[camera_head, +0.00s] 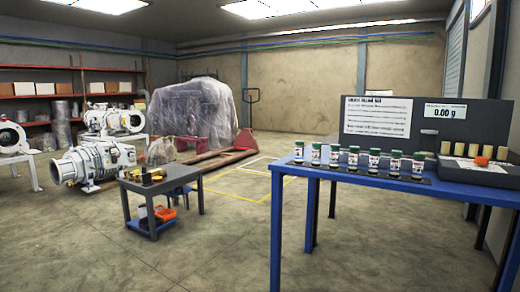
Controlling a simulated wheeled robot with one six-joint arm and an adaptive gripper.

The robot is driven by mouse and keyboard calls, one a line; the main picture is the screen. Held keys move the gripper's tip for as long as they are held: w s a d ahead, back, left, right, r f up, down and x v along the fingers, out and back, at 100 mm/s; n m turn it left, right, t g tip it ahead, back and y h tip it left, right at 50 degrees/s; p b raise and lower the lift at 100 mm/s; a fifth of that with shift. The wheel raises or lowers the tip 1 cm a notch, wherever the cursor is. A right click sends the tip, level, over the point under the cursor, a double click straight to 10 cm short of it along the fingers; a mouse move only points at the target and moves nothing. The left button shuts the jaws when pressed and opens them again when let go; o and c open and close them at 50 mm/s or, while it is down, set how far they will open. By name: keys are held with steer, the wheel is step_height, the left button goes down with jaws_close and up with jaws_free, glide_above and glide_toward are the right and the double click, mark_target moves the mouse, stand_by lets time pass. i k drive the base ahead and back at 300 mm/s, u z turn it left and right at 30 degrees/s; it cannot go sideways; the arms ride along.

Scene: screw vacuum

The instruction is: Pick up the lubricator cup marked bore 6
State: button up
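The row runs from a cup at the left end (298,152) through a middle cup (353,158) to a cup at the right end (418,166). They stand close together with small gaps. Their markings are too small to read, so I cannot tell which one is bore 6. My gripper is not in view.
Behind the cups stand a white text board (377,117) and a display reading 0.00 g (445,114). A grey cart (151,187) stands left; open concrete floor lies between.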

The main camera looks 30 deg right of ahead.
mark_target(374, 160)
steer(key=i, duration=0.7)
steer(key=z, duration=0.85)
steer(key=i, duration=0.65)
steer(key=z, duration=0.7)
